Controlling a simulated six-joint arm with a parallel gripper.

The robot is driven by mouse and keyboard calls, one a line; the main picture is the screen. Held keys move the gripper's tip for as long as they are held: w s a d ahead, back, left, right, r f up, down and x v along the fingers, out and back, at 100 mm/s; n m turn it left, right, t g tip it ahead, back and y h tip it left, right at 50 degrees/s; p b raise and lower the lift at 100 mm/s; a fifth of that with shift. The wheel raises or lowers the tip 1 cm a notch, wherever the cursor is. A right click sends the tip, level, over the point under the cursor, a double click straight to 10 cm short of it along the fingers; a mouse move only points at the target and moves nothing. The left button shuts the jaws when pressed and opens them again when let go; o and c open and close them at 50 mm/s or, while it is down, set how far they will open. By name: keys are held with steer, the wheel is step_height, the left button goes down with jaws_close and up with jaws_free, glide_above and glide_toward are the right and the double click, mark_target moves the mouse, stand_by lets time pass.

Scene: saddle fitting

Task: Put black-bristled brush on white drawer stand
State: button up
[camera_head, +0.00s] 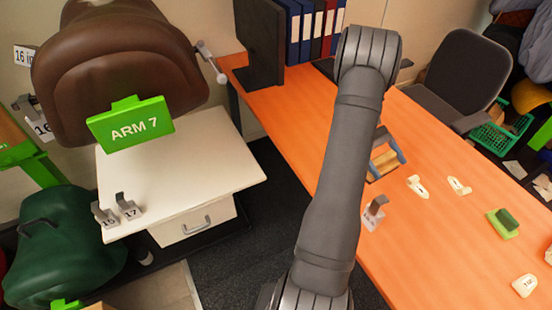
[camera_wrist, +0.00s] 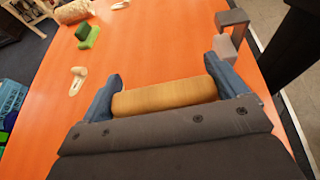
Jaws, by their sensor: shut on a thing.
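My gripper (camera_wrist: 164,72) is shut on a wooden-backed piece (camera_wrist: 165,96), with one blue finger at each end of it. It looks like the brush, but its bristles are hidden, so I cannot tell their colour. In the head view my gripper (camera_head: 389,147) and the wooden piece (camera_head: 381,166) show just right of my arm, over the orange table. I cannot tell whether the piece touches the table. The white drawer stand (camera_head: 190,163) is at the left in the head view, across a floor gap from the table.
Two grey hooked blocks, 15 (camera_head: 105,215) and 17 (camera_head: 129,209), stand on the stand's front left. A brown saddle (camera_head: 120,65) and green ARM 7 sign (camera_head: 130,128) are over its back. Another hooked block (camera_head: 373,213) is near my gripper. A green brush-like piece (camera_head: 503,223) lies right.

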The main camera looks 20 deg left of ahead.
steer(key=s+a+f+m+g+y, duration=0.15)
steer(key=a+m+y, duration=0.25)
steer(key=a, duration=0.5)
steer(key=a+f+m+g+y, duration=0.2)
steer(key=a+m+y, duration=0.2)
steer(key=a, duration=0.5)
steer(key=a+r+m+t+y, duration=0.1)
steer(key=a+r+m+y, duration=0.25)
steer(key=a, duration=0.75)
steer(key=a+r+m+t+y, duration=0.1)
steer(key=a+r+m+y, duration=0.25)
steer(key=a, duration=0.85)
steer(key=a+r+m+t+y, duration=0.1)
steer(key=a+r+m+y, duration=0.3)
steer(key=a, duration=0.7)
glide_above(204, 183)
steer(key=shift+y, duration=0.3)
step_height(204, 183, down, 27)
steer(key=shift+d+f, duration=0.1)
steer(key=shift+f, duration=2.15)
steer(key=shift+f, duration=0.1)
